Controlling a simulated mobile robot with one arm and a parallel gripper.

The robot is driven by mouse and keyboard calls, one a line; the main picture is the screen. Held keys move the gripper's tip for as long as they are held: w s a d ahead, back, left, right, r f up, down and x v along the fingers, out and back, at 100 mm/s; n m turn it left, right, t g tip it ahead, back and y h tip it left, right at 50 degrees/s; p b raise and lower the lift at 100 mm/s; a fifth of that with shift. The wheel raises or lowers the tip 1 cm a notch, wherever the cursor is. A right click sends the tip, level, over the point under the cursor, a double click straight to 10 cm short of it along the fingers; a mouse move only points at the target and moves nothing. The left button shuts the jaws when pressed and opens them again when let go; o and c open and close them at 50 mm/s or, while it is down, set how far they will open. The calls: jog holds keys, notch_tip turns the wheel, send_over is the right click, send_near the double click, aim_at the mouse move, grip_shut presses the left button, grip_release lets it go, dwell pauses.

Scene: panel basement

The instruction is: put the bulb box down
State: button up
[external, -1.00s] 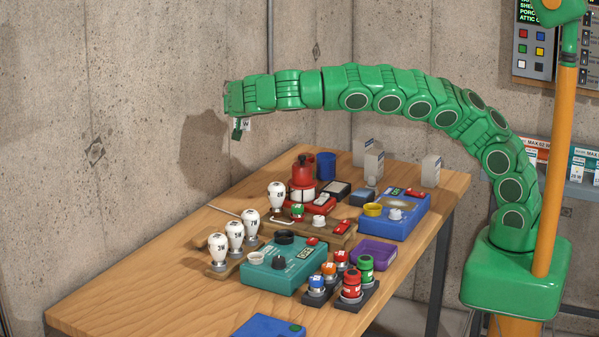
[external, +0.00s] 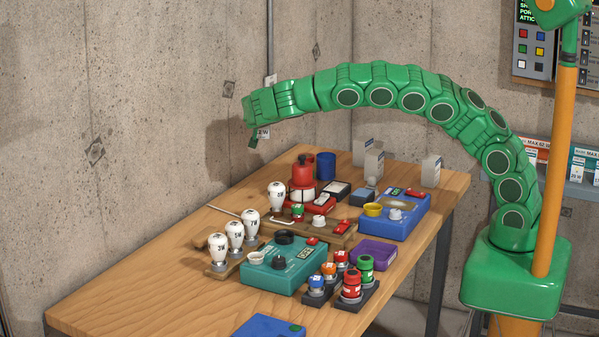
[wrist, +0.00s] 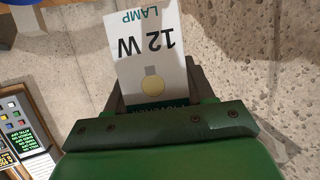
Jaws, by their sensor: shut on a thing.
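My gripper (external: 257,138) is at the end of the green arm, up in the air near the wall and above the back left of the table. It is shut on the bulb box (wrist: 152,60), a white box marked "12 W" and "LAMP" with a yellow bulb picture and a dark green band. In the external view only a small white part of the box (external: 264,132) shows beside the jaws. In the wrist view the box sticks out from between the jaws. The wooden table (external: 130,290) is below, well apart from the box.
White bulbs (external: 235,234) stand in a wooden holder. Pale boxes (external: 374,163) stand at the back. The front left tabletop is bare.

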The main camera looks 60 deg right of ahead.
jog(key=shift+m+g, duration=0.3)
jog(key=shift+g, duration=0.1)
jog(key=shift+s+d+f, duration=0.3)
jog(key=shift+d+f, duration=0.65)
jog(key=shift+f, duration=1.75)
jog(key=shift+s+d+f, duration=0.25)
jog(key=shift+d+f, duration=0.75)
jog(key=shift+f, duration=1.7)
jog(key=shift+s+d+f, duration=0.3)
jog(key=shift+d+f, duration=0.65)
jog(key=shift+f, duration=1.75)
jog(key=shift+f, duration=0.1)
jog(key=o, duration=1)
jog(key=shift+s+a+r, duration=0.1)
jog(key=shift+a+r, duration=0.15)
jog(key=shift+a, duration=0.1)
jog(key=v, duration=1.1)
jog(key=shift+s, duration=0.1)
